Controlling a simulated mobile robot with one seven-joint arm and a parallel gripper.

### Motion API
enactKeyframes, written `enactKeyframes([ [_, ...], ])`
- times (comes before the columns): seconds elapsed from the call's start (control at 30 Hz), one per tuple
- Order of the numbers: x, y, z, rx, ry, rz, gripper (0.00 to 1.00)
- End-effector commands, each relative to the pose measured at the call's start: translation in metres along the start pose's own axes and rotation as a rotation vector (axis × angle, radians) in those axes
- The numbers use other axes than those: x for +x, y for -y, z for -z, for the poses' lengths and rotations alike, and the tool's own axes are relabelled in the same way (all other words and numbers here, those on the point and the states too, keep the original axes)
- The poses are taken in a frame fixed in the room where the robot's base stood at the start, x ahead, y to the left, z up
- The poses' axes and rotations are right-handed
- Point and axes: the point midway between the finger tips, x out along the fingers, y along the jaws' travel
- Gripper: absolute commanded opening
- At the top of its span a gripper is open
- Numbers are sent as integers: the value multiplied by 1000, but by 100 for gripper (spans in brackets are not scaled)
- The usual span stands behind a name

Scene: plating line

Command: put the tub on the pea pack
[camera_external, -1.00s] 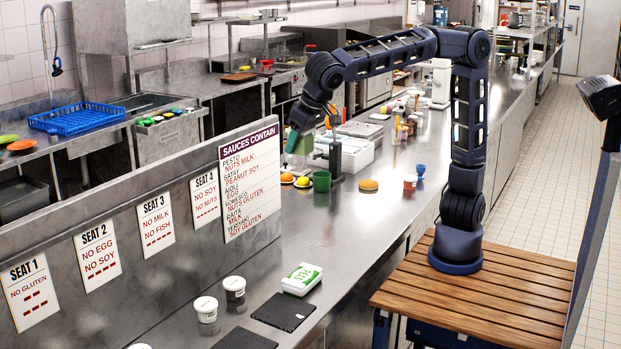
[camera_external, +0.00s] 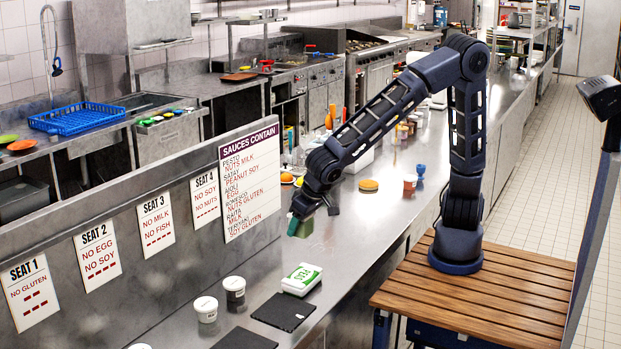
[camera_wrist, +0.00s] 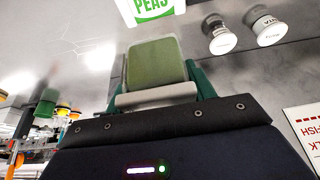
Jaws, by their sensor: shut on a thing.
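My gripper (camera_external: 306,222) is shut on a green tub (camera_wrist: 155,62) and holds it above the steel counter. In the wrist view, the tub's flat green face lies between the teal fingers; in the external view, it shows only as a small green patch (camera_external: 305,228) below the wrist. The pea pack (camera_external: 300,279), a white box with a green label, lies on the counter nearer the camera and apart from the tub. The pea pack also shows at the top edge of the wrist view (camera_wrist: 152,9), partly cut off.
Two white-lidded pots (camera_external: 235,289) (camera_external: 206,309) stand left of the pea pack. Dark flat slabs (camera_external: 284,314) lie in front. The sign-covered partition (camera_external: 150,230) runs along the left. Counter between gripper and pea pack is clear.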

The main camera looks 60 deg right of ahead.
Motion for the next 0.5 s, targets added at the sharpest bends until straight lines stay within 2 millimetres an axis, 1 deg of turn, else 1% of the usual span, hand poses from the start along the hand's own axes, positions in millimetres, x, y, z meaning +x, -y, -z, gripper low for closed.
enactKeyframes([
  [0.03, 11, 0, -5, -2, 0, -5, 27],
  [0.3, 62, 0, -26, -1, 0, -4, 27],
  [0.4, 76, 0, -31, -2, 0, -2, 27],
  [0.5, 84, 0, -35, -1, 0, -1, 27],
])
